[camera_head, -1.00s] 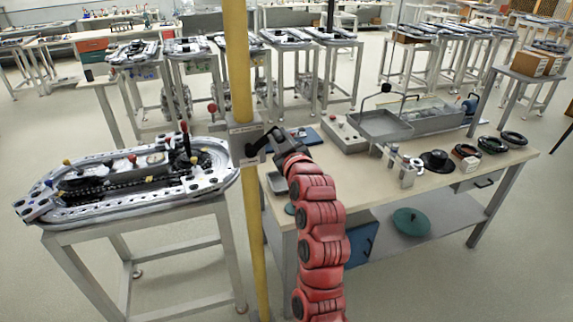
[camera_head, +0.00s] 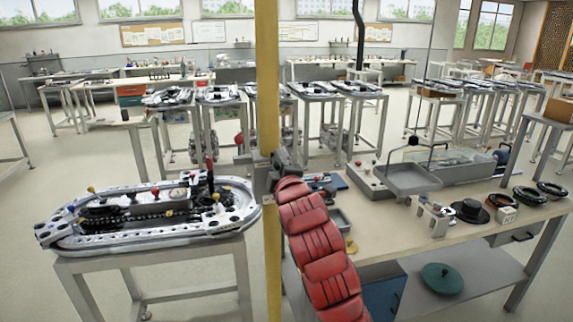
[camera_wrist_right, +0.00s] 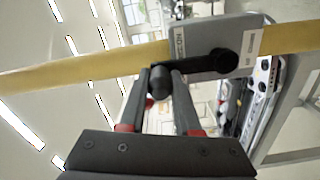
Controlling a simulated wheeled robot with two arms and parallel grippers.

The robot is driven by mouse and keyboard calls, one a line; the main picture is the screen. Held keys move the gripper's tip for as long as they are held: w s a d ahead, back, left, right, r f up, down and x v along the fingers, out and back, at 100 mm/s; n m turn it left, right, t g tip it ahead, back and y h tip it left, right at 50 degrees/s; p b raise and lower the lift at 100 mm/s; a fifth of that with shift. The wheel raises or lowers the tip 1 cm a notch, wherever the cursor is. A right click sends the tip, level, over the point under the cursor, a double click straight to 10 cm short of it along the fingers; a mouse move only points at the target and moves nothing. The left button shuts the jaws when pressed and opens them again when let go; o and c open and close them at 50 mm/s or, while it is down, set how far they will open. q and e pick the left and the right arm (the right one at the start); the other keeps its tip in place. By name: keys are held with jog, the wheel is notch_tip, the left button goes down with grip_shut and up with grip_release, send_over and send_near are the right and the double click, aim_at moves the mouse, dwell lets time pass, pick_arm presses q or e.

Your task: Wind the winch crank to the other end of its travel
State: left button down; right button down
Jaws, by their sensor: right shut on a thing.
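The winch is a grey box (camera_head: 261,181) on the yellow post; in the wrist view its labelled grey plate (camera_wrist_right: 205,42) lies across the post. A black crank arm (camera_wrist_right: 200,66) runs from a round hub on the plate to a dark knob (camera_wrist_right: 160,80). My right gripper (camera_wrist_right: 161,92) has its two fingers on either side of that knob and is shut on it. In the head view my right gripper (camera_head: 279,162) is at the post, partly hidden by my red arm. The crank is mostly hidden there. My left gripper is not in view.
The yellow post (camera_head: 267,90) stands upright between a stand with an oval metal track (camera_head: 75,240) on the left and a workbench (camera_head: 400,240) on the right. The bench carries a grey tray (camera_head: 412,180), a black hat-shaped part (camera_head: 470,210) and rings.

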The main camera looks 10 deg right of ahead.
jog(key=shift+a+n+p, duration=0.35)
jog(key=shift+a+n, duration=0.45)
jog(key=shift+n, duration=0.2)
jog(key=shift+f, duration=0.1)
jog(key=c, duration=0.6)
grip_release()
jog(key=shift+s, duration=0.1)
